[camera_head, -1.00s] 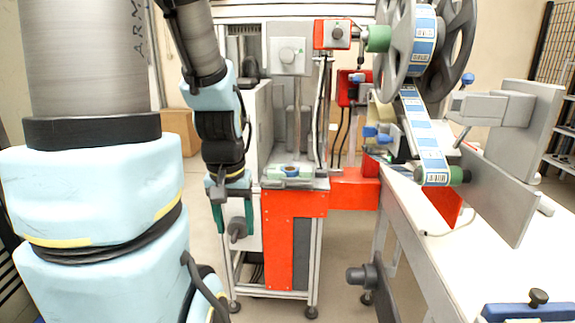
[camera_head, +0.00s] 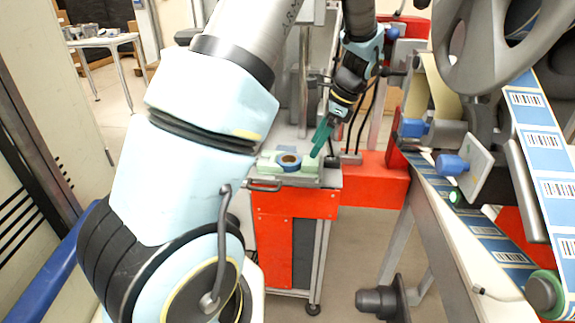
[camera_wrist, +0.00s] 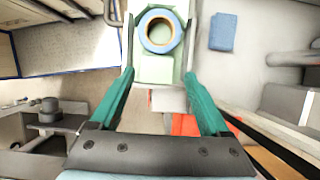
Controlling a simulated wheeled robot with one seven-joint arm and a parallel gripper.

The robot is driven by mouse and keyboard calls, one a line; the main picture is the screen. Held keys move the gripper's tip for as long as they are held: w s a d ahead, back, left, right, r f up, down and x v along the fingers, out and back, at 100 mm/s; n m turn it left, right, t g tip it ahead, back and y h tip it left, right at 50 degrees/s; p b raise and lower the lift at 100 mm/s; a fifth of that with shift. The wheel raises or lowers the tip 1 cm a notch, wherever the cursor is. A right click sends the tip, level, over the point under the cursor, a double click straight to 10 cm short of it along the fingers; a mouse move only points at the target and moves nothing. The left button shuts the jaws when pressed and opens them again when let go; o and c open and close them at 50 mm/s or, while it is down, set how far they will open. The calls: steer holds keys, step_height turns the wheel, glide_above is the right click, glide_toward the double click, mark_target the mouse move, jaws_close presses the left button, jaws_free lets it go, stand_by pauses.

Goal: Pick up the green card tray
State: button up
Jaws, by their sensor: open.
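The pale green card tray (camera_head: 267,162) sits on top of the red-panelled cart, with a blue ring (camera_head: 289,161) lying on it. In the wrist view the tray (camera_wrist: 153,69) is at the top middle, and the ring (camera_wrist: 160,32) has a tan inner band. My gripper (camera_wrist: 158,76) is open and empty, its two teal fingers spread with their tips to the left and right of the tray's near end in the picture. In the head view my gripper (camera_head: 317,150) is by the tray's right end, one finger mostly showing; I cannot tell whether it touches.
The red cart (camera_head: 291,204) has a dark handle (camera_head: 264,184) at its front left edge. A large grey reel (camera_head: 480,40) with barcode label tape (camera_head: 541,150) fills the right side. A blue pad (camera_wrist: 223,32) shows right of the tray. A white table (camera_head: 105,40) stands far left.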

mark_target(306, 160)
steer(key=p+x, duration=0.1)
steer(key=x, duration=0.4)
steer(key=shift+s+a+f, duration=0.1)
steer(key=shift+s, duration=0.05)
jaws_close()
stand_by(0.4)
